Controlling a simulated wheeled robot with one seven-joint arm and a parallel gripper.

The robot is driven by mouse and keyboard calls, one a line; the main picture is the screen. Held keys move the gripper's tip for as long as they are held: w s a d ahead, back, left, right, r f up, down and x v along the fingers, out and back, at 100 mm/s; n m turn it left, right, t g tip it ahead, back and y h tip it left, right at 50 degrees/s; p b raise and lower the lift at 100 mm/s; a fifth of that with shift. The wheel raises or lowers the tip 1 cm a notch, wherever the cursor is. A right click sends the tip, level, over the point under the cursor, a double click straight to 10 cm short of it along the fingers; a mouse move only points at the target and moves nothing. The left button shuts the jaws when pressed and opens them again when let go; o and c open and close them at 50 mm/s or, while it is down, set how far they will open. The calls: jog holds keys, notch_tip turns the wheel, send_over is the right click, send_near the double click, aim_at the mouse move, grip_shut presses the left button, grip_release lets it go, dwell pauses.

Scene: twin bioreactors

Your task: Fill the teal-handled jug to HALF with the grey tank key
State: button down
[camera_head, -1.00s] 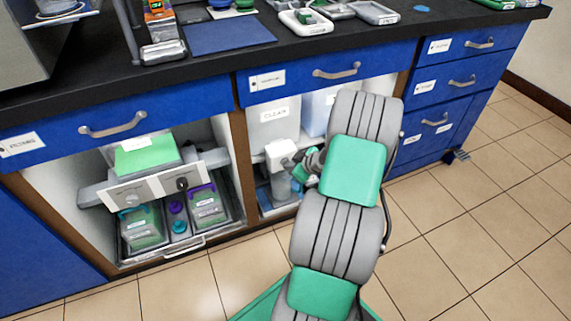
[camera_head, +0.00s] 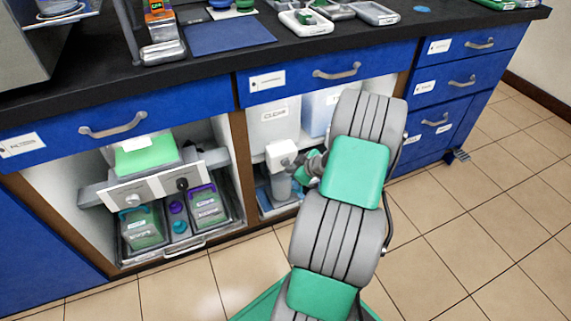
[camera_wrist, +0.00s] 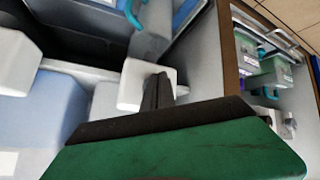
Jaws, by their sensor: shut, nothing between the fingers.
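In the wrist view, my gripper (camera_wrist: 158,90) is shut and empty, its dark fingers close to a pale block (camera_wrist: 138,82). I cannot tell whether they touch. That block shows in the head view (camera_head: 281,154) in the right open bay, above a grey translucent vessel (camera_head: 281,187). A teal handle (camera_wrist: 134,14) shows at the top of the wrist view; most of its vessel is out of frame. In the left bay, a teal-handled jug (camera_head: 143,230) stands under a pale panel (camera_head: 156,190). The panel has a grey key (camera_head: 131,199) and a black key (camera_head: 182,183).
A purple-handled jug (camera_head: 208,208) stands beside the teal-handled one in a tray (camera_head: 184,243). A brown divider (camera_head: 241,170) separates the bays. A tank labelled CLEAN (camera_head: 273,122) stands behind my wrist. The floor (camera_head: 470,240) at the right is clear.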

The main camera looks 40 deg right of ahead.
jog(key=shift+s+a, duration=0.1)
jog(key=shift+s, duration=0.2)
jog(key=shift+s, duration=0.1)
jog(key=shift+s+a+p, duration=0.1)
jog(key=shift+s+a, duration=0.15)
jog(key=shift+s, duration=0.5)
jog(key=shift+s+a+p, duration=0.1)
jog(key=shift+s+a, duration=0.15)
jog(key=shift+s, duration=0.55)
jog(key=shift+s+a+p, duration=0.1)
jog(key=shift+s+a, duration=0.15)
jog(key=shift+s, duration=0.5)
